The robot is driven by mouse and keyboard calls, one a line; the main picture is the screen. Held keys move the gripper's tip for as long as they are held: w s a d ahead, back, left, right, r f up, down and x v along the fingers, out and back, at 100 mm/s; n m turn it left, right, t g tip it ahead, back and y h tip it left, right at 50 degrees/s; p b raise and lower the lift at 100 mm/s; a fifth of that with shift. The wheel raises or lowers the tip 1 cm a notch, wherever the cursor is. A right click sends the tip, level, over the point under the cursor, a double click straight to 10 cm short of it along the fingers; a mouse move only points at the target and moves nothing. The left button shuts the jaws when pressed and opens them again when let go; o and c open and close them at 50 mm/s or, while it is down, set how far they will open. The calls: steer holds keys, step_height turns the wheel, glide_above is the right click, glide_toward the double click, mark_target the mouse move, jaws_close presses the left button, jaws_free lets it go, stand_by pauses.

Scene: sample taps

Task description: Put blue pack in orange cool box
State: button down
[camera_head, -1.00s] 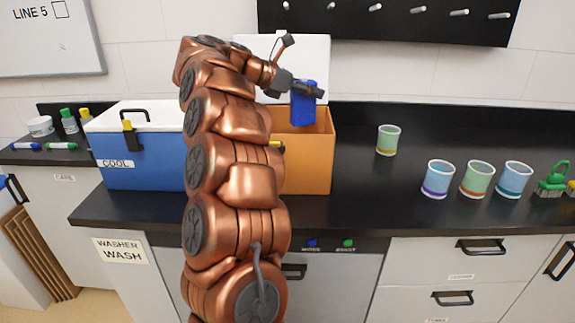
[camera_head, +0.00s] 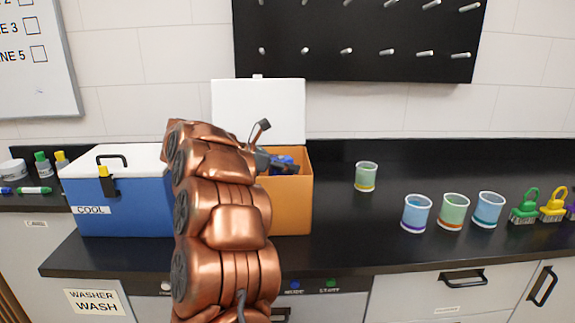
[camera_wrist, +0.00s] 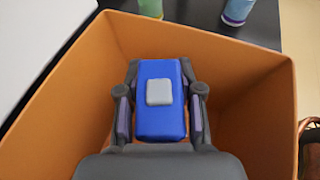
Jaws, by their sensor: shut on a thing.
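The blue pack (camera_wrist: 160,120) has a grey square on its face. My gripper (camera_wrist: 160,100) is shut on it, one finger on each side. In the wrist view the pack is inside the open orange cool box (camera_wrist: 72,112), with the box walls around it. In the head view the orange cool box (camera_head: 292,205) stands open with its white lid raised behind. There only a bit of the blue pack (camera_head: 283,162) shows at the box's rim, beside my gripper (camera_head: 284,167). Whether the pack touches the box floor cannot be told.
A blue cool box (camera_head: 125,205) with a closed white lid stands left of the orange one. A green cup (camera_head: 366,176) stands to the right, with several more cups and brushes (camera_head: 524,206) farther right. The black counter (camera_head: 340,235) between is clear.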

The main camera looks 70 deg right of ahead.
steer(key=shift+f+b, duration=0.6)
steer(key=shift+b, duration=0.65)
steer(key=c, duration=0.7)
jaws_free()
steer(key=shift+c, duration=0.2)
steer(key=shift+r, duration=0.2)
steer(key=shift+r+p, duration=0.6)
steer(key=shift+p, duration=0.65)
steer(key=b+v, duration=0.2)
steer(key=v, duration=1)
steer(key=shift+f, duration=0.2)
steer(key=shift+r, duration=0.1)
